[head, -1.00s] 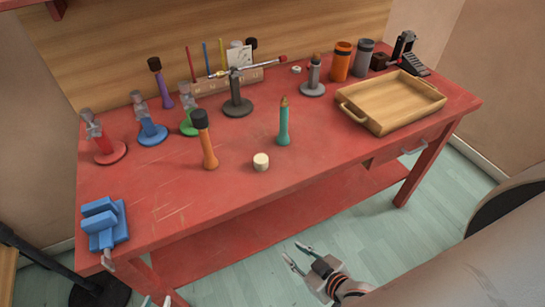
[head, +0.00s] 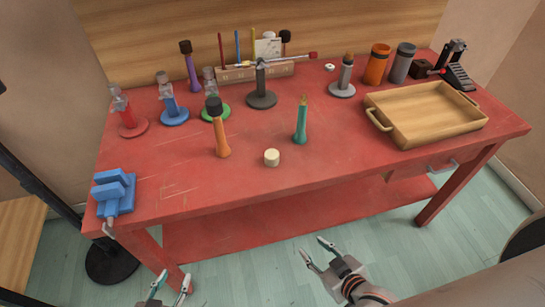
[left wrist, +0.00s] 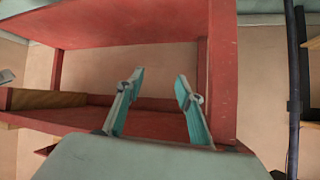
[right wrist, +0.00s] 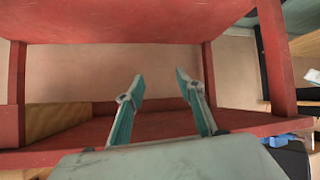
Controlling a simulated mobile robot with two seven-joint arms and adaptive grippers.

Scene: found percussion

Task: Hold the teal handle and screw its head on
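The teal handle (head: 300,125) stands upright near the middle of the red table, with a bare brownish tip on top. A small cream cylinder (head: 271,158), which looks like a loose head, sits on the table in front of it and to its left. My left gripper (head: 171,283) is open and empty at the bottom of the head view, in front of the table and below its top. My right gripper (head: 314,250) is open and empty in front of the table, also low. Both wrist views show spread fingers (left wrist: 160,78) (right wrist: 160,78) with nothing between them.
An orange handle with a dark head (head: 221,132) stands left of the teal one. A blue vise (head: 114,192) is at the left front corner. A wooden tray (head: 425,112) is at the right. Stands, tools and canisters line the back. The front middle of the red table (head: 340,165) is clear.

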